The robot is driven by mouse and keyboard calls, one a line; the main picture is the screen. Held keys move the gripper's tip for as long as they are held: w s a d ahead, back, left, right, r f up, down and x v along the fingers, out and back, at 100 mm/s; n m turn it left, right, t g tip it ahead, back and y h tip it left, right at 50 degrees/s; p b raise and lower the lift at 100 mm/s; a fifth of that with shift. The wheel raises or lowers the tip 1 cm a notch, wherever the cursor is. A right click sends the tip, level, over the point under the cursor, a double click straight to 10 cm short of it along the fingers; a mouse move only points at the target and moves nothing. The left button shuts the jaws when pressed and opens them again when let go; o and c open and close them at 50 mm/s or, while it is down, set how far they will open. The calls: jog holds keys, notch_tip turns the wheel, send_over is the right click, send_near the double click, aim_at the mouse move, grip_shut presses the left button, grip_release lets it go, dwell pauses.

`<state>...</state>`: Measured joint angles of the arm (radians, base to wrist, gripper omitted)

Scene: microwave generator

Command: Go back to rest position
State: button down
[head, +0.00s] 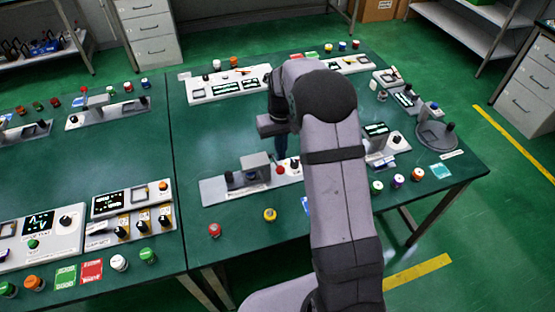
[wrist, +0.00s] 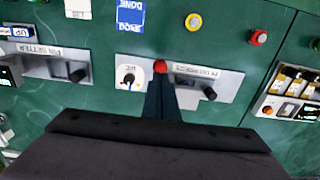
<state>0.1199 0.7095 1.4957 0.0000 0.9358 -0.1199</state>
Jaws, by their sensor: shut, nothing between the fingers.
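My gripper (head: 281,146) points down over the middle of the green table, with its dark fingers together and nothing between them. In the wrist view the shut fingers (wrist: 161,92) end right beside a red ball knob (wrist: 161,66) on a grey panel. The head view shows the same red knob (head: 280,170) just below the fingertips, beside a raised grey block (head: 255,161). I cannot tell whether the fingertips touch the knob. My arm hides the right part of this panel in the head view.
A long white panel (head: 205,90) with screens stands at the back. Red (head: 214,230) and yellow (head: 270,214) buttons lie in front of the grey panel. Several coloured buttons and a round grey plate (head: 436,136) are at the right. The table's middle left is clear.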

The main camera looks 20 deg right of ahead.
dwell(0.5)
jog(key=shift+w, duration=0.4)
jog(key=s+a+f+m+g, duration=0.1)
jog(key=s+f, duration=0.2)
jog(key=s, duration=0.5)
jog(key=s+a+f+g, duration=0.1)
jog(key=s+f, duration=0.1)
jog(key=s, duration=0.5)
jog(key=s+a+r, duration=0.1)
jog(key=s+r, duration=0.2)
jog(key=s, duration=0.4)
jog(key=s+a+r, duration=0.2)
jog(key=s, duration=0.5)
jog(key=shift+w+a+r+n+t, duration=0.15)
jog(key=shift+w+r+t, duration=0.2)
jog(key=shift+r, duration=0.4)
jog(key=shift+w+a+r+n+t, duration=0.1)
jog(key=shift+w+r+n+t, duration=0.2)
jog(key=shift+r, duration=0.4)
jog(key=shift+w+a+r+n+t, duration=0.15)
jog(key=shift+w+r+t, duration=0.25)
jog(key=shift+r, duration=0.35)
